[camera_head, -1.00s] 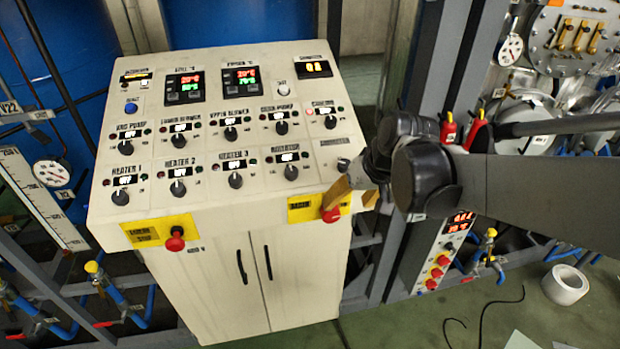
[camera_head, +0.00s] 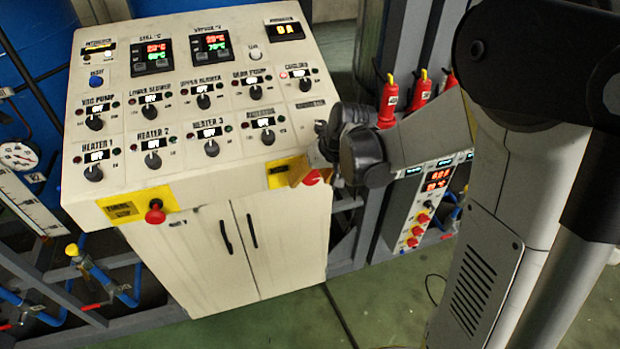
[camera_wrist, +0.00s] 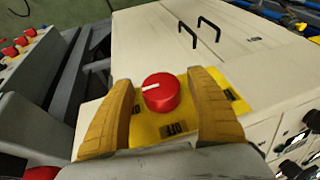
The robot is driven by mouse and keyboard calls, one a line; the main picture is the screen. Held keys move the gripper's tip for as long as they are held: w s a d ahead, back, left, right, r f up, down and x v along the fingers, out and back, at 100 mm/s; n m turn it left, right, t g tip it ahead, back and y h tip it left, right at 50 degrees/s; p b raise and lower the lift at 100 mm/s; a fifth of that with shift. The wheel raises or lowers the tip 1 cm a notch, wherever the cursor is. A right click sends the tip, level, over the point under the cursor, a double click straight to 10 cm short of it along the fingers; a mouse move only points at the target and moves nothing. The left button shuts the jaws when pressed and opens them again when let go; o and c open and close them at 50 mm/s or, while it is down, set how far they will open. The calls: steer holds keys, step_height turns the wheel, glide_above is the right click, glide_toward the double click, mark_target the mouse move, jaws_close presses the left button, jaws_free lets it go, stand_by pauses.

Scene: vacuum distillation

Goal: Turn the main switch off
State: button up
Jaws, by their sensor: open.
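The main switch is a red round knob with a white pointer line on a yellow plate, on the front face of the control console. It shows in the wrist view (camera_wrist: 161,92) and partly in the head view (camera_head: 313,178). The pointer line points left in the wrist view. A dark label reading "OFF" (camera_wrist: 174,129) is on the plate's near side. My gripper (camera_wrist: 161,82) is open, its yellow-brown fingers on either side of the knob with gaps visible. In the head view my gripper (camera_head: 304,172) covers part of the plate.
The console (camera_head: 180,95) carries several black knobs and displays. A red emergency button (camera_head: 155,212) sits left on its front, above cabinet doors (camera_head: 240,250). A panel with red and yellow buttons (camera_head: 418,220) stands right of the console. My arm fills the right side.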

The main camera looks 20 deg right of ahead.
steer(key=c, duration=1.2)
steer(key=shift+h, duration=0.4)
steer(key=n+h+b, duration=0.1)
steer(key=h, duration=0.2)
steer(key=shift+a+h, duration=0.1)
steer(key=shift+h, duration=0.2)
steer(key=h+b, duration=0.3)
steer(key=h, duration=0.1)
steer(key=shift+f+n+b, duration=0.2)
steer(key=shift+n+b, duration=0.1)
steer(key=shift+n, duration=0.1)
steer(key=n+t+h+b, duration=0.1)
steer(key=h+b, duration=0.5)
steer(key=b, duration=0.1)
steer(key=h+b, duration=0.1)
steer(key=n+h+b, duration=0.1)
steer(key=b, duration=0.1)
steer(key=shift+d+r, duration=0.2)
steer(key=shift+r, duration=0.05)
steer(key=shift+r+t+h, duration=0.15)
steer(key=shift+t+h, duration=0.15)
steer(key=shift+h, duration=0.1)
